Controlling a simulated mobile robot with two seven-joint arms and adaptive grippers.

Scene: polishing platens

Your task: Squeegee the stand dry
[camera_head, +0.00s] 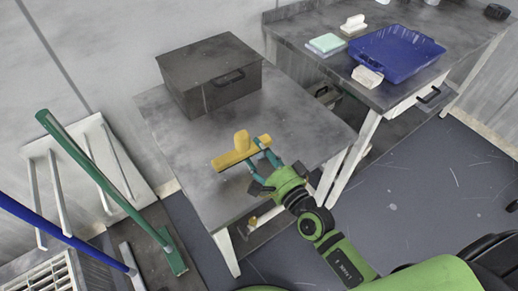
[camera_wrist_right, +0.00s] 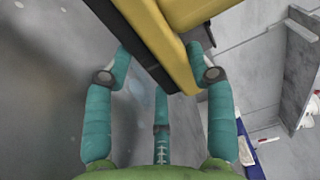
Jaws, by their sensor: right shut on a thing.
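The squeegee (camera_head: 240,150) is a yellow tool with a long bar and a rounded knob on top. My right gripper (camera_head: 259,161) is shut on the squeegee, with its teal fingers at the bar's right part. In the right wrist view, the yellow squeegee (camera_wrist_right: 185,85) lies between the fingertips of my right gripper (camera_wrist_right: 165,65). The stand (camera_head: 190,165) is a grey metal table with pale legs, and the squeegee is over its top. I cannot tell whether the squeegee touches the top. Cloudy patches show on the stand's surface. My left gripper is not in view.
A dark grey box (camera_head: 210,75) with a handle occupies the stand's back. A second table on the right holds a blue tray (camera_head: 398,52), a sponge (camera_head: 326,44) and a white-handled brush (camera_head: 353,25). Green (camera_head: 110,185) and blue (camera_head: 60,232) poles lean at the left.

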